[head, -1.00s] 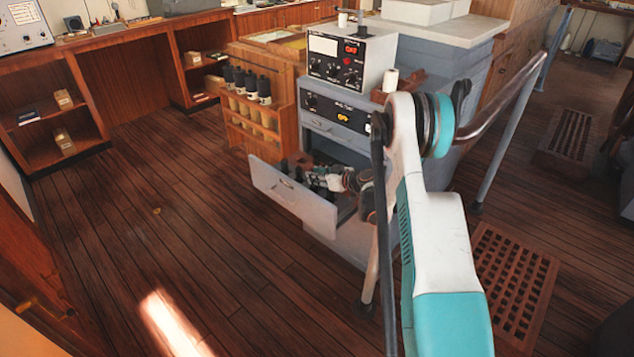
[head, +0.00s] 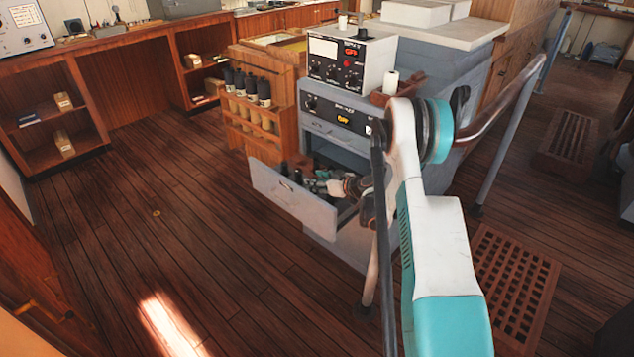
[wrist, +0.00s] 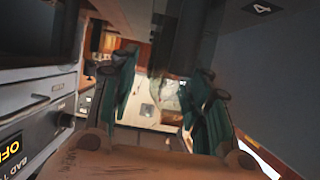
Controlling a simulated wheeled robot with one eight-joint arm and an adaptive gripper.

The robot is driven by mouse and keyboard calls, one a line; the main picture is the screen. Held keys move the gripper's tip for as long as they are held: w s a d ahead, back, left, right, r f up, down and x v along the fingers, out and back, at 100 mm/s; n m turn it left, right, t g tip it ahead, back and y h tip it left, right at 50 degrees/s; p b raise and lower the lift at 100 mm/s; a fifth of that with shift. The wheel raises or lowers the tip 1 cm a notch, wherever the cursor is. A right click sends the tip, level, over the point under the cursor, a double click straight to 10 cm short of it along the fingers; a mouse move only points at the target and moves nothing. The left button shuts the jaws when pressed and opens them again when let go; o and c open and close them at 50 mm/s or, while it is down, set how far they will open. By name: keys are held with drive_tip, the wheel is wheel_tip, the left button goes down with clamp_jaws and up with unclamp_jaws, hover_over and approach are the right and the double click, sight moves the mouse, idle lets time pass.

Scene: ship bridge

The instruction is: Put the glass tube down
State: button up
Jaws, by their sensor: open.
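My gripper (wrist: 160,100) is open; its two green fingers stand apart in the wrist view. Between and beyond them is a dark upright cylinder with a pale, glassy part (wrist: 166,92) below it, which may be the glass tube. I cannot tell whether a finger touches it. In the head view my gripper (head: 320,186) is low inside the open grey drawer (head: 287,199), among dark upright pieces. The glass tube cannot be made out clearly there.
Above the drawer are a grey panel unit (head: 335,112) and a white instrument (head: 350,62). A wooden rack (head: 262,112) with dark bottles stands at left. A metal handrail (head: 505,105) is at right. The floor left of the drawer is clear.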

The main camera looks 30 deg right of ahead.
drive_tip(key=p+v, duration=0.3)
drive_tip(key=v, duration=0.8)
drive_tip(key=shift+s+p, duration=0.35)
drive_tip(key=shift+p, duration=0.05)
drive_tip(key=shift+d+r, duration=0.1)
drive_tip(key=shift+d, duration=0.05)
